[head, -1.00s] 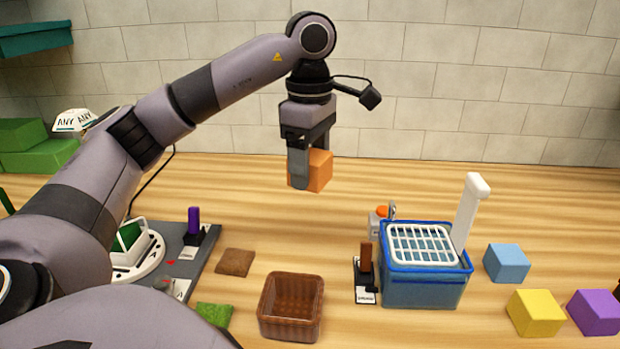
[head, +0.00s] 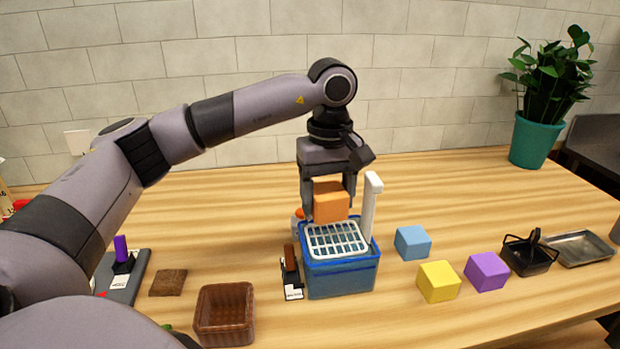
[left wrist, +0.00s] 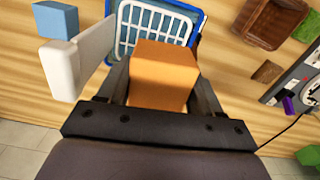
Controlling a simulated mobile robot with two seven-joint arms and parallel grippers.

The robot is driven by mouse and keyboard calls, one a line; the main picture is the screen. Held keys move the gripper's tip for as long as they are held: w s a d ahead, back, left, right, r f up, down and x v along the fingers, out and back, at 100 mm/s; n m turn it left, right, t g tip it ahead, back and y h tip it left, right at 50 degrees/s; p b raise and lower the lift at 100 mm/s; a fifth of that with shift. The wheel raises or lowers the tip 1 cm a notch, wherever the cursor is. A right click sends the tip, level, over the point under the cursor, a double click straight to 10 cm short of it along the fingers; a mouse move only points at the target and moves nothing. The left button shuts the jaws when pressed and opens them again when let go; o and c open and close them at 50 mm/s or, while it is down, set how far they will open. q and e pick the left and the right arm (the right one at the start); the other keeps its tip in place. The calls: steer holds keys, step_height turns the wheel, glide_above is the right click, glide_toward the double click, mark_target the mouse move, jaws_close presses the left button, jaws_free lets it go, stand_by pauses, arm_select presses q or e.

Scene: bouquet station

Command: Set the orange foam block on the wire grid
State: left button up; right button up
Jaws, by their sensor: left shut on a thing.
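The orange foam block (head: 331,203) is between the fingers of my left gripper (head: 329,205), which is shut on it. The block is just above the far part of the white wire grid (head: 338,240); I cannot tell whether it touches. The grid lies on top of a blue bin (head: 341,278). In the left wrist view the orange block (left wrist: 163,75) fills the space between the fingers and hides part of the grid (left wrist: 150,25). My right gripper is not in view.
A white upright post (head: 370,205) stands at the bin's right side, close to my left gripper. Blue (head: 412,242), yellow (head: 438,281) and purple (head: 486,271) blocks lie to the right. A brown basket (head: 225,314) stands at the front left. The table behind the bin is mostly clear.

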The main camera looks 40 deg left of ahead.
mark_target(334, 219)
arm_select(q)
steer(key=shift+w+d+f+m, duration=0.3)
steer(key=shift+d+m, duration=0.2)
steer(key=shift+d, duration=0.1)
steer(key=shift+f, duration=0.1)
steer(key=shift+f+b, duration=1.45)
steer(key=shift+f, duration=0.45)
steer(key=shift+f, duration=0.1)
steer(key=o, duration=1.1)
steer(key=shift+s, duration=0.1)
steer(key=shift+o, duration=0.4)
